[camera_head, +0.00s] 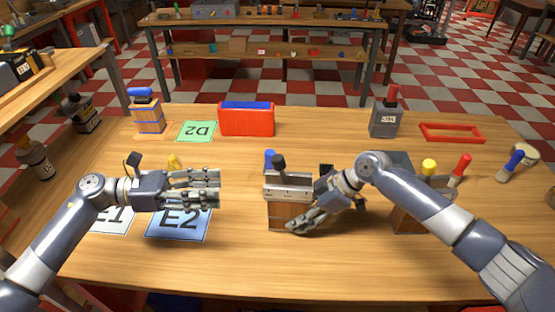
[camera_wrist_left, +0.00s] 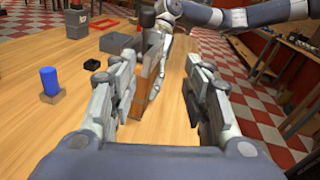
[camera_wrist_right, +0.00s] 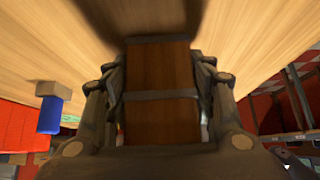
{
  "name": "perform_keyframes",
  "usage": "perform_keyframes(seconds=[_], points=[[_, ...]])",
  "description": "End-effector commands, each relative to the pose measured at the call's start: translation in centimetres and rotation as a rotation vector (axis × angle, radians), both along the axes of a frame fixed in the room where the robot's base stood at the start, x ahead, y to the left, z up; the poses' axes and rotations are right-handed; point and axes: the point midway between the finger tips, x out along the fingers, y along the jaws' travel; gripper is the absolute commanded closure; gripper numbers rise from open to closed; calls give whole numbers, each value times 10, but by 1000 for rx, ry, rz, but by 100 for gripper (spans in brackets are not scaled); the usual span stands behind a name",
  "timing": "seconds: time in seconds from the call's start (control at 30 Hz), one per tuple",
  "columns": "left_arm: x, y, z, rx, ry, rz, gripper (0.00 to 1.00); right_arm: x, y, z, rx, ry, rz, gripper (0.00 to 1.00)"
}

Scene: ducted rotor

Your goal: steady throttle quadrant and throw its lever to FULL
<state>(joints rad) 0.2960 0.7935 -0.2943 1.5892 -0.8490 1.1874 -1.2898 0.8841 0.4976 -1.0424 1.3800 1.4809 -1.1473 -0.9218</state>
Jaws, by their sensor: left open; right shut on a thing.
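The throttle quadrant (camera_head: 278,213), a wooden box with a pale metal top, stands upright near the table's middle. Its dark-knobbed lever (camera_head: 279,162) rises from the top, towards the left part. My right gripper (camera_head: 300,222) is shut on the wooden body from the right; the body fills the space between its fingers in the right wrist view (camera_wrist_right: 160,95). My left gripper (camera_head: 218,188) is open and empty, to the left of the quadrant and apart from it. In the left wrist view the quadrant (camera_wrist_left: 150,78) shows ahead, between the spread fingers. Lever markings are not readable.
A blue cylinder (camera_wrist_left: 49,80) on a small wooden block stands behind the quadrant. The blue E2 mat (camera_head: 180,223) lies below my left gripper. A red box (camera_head: 246,122) and a grey box with a red lever (camera_head: 385,120) stand at the back. The front table strip is clear.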

Motion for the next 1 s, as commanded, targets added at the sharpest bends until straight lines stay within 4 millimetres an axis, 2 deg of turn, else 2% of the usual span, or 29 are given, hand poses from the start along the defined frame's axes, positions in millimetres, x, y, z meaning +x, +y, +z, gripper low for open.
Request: perform_keyframes(seconds=[0.03,0.2,0.53,1.0], points=[[7,-9,9,-19,-26,3,56,0,0,0,-1,0,0,88],[24,-24,25,-41,-78,21,56,0,0,0,-1,1,-1,88],[36,-42,34,-52,-98,35,56,0,0,0,-1,1,-1,88],[53,-128,34,-53,-97,34,56,0,0,0,-1,0,-1,88]])
